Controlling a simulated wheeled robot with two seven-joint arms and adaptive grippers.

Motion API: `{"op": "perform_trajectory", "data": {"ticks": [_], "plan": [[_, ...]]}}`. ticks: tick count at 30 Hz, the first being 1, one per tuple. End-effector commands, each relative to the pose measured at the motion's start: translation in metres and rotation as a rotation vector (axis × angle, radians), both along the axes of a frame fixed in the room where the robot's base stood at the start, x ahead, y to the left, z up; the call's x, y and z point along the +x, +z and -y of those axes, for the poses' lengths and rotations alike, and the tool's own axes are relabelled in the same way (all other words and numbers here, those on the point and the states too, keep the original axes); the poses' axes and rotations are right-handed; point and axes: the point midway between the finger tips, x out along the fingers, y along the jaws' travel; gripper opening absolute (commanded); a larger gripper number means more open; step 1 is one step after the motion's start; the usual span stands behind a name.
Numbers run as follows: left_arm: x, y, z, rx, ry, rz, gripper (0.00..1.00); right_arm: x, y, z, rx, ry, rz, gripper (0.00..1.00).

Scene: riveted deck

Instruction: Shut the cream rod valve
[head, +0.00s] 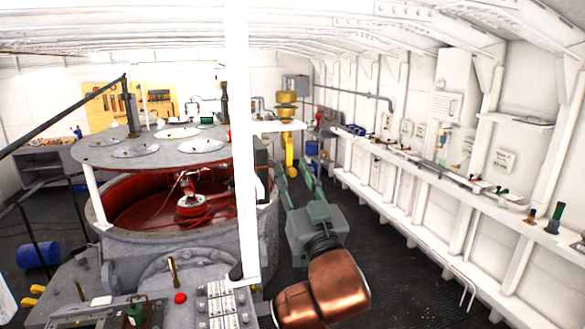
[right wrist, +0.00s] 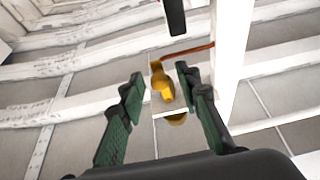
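My right gripper (head: 293,170) points away from me, past the right side of the big round grey machine. Its two green fingers are apart and nothing is between them; they also show in the right wrist view (right wrist: 160,86). A yellow valve-like fitting (head: 288,112) stands beyond the fingertips, near a white horizontal piece. In the right wrist view the yellow fitting (right wrist: 161,83) lies ahead between the fingers, apart from them, with a reddish-brown rod (right wrist: 190,51) running right. I cannot tell which part is the cream rod. My left gripper is not in view.
A white post (head: 240,150) rises close to my right arm, in front of the grey machine (head: 180,245). A dark bar (right wrist: 175,17) hangs above the fitting in the right wrist view. A long wall shelf (head: 430,175) runs along the right; dark floor between is open.

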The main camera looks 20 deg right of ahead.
Motion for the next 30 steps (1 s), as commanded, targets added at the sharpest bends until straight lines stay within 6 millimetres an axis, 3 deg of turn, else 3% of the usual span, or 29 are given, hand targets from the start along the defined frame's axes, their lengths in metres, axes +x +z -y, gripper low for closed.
{"op": "perform_trajectory", "data": {"ticks": [9, 23, 30], "plan": [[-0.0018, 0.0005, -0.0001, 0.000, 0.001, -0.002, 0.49, 0.0036, 0.0008, 0.0000, 0.000, 0.000, 0.000, 0.31], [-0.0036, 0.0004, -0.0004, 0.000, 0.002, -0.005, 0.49, 0.0034, 0.0010, -0.0001, 0.001, 0.001, 0.000, 0.00], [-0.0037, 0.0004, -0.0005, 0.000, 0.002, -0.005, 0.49, 0.0034, 0.0010, -0.0002, 0.001, 0.001, 0.000, 0.00]]}}
